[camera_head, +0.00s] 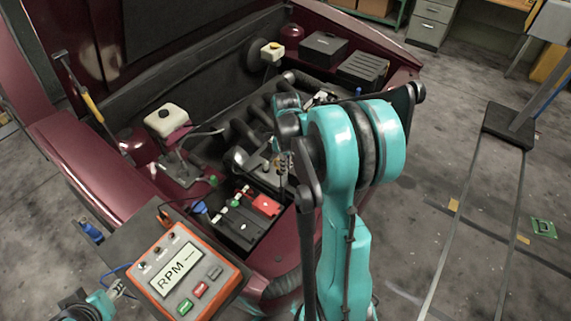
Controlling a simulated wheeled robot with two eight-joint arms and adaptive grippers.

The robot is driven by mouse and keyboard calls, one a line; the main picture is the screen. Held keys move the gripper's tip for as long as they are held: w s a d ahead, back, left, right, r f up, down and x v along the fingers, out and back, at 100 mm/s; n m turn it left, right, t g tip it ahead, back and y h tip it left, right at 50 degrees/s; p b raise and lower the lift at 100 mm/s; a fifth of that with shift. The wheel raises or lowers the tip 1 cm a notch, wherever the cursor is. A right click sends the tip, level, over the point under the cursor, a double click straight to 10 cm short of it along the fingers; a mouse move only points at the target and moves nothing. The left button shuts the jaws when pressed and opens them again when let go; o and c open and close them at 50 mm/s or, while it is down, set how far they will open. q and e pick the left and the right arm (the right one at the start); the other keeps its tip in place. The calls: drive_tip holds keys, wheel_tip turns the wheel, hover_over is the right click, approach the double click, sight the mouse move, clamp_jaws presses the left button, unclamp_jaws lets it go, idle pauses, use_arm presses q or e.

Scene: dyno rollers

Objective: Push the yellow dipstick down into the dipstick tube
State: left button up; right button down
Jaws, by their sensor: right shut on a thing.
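My right arm reaches over the engine bay. Its gripper (284,163) points down beside the engine, left of the teal wrist, and its fingers are close together. The thing between them is mostly hidden by the fingers and arm. I take it to be the yellow dipstick, but I cannot make out its handle. The dipstick tube is not distinguishable among the dark engine parts (240,160). My left gripper (118,289) is at the lower left edge, beside the orange RPM meter and far from the engine. It is too small to tell whether it is open or shut.
The orange RPM meter (186,275) stands at the car's front edge. A white-capped reservoir (166,119) is further left. Black boxes (323,46) sit at the back right. Floor on the right is mostly clear.

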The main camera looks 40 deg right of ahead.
wheel_tip(320, 180, down, 10)
drive_tip(key=b, duration=0.7)
idle(0.5)
drive_tip(key=c, duration=1.6)
unclamp_jaws()
wheel_tip(320, 180, up, 12)
drive_tip(key=shift+f, duration=0.1)
